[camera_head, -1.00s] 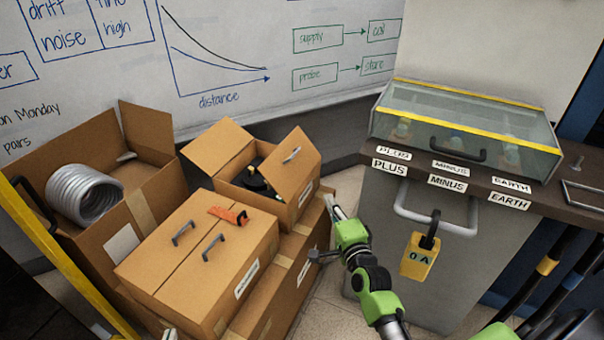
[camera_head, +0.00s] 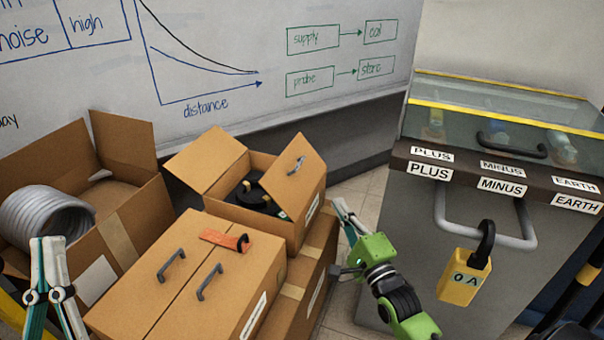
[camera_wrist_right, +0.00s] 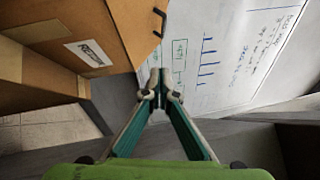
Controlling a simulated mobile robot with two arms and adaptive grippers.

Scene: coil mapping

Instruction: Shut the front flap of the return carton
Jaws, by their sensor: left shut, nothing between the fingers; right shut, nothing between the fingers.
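A small open carton (camera_head: 285,226), likely the return carton, stands at the back, with black things (camera_head: 258,198) inside. Its flap with a grey handle (camera_head: 297,175) stands up on the right side, tilted. Another flap (camera_head: 207,158) stands up at its left. In the right wrist view a labelled carton (camera_wrist_right: 110,25) fills the top left; its label is hard to read. My right gripper (camera_head: 340,206) is shut and empty, right of the carton and apart from it. It also shows in the wrist view (camera_wrist_right: 160,82). My left gripper (camera_head: 50,242) is shut and empty at the lower left.
A closed carton (camera_head: 150,290) with two handles and an orange tool (camera_head: 226,240) stands in front. A large open carton (camera_head: 120,215) with a grey coil (camera_head: 45,218) is at left. A grey cabinet (camera_head: 400,235) with a yellow padlock (camera_head: 464,282) stands at right. A whiteboard (camera_head: 300,65) is behind.

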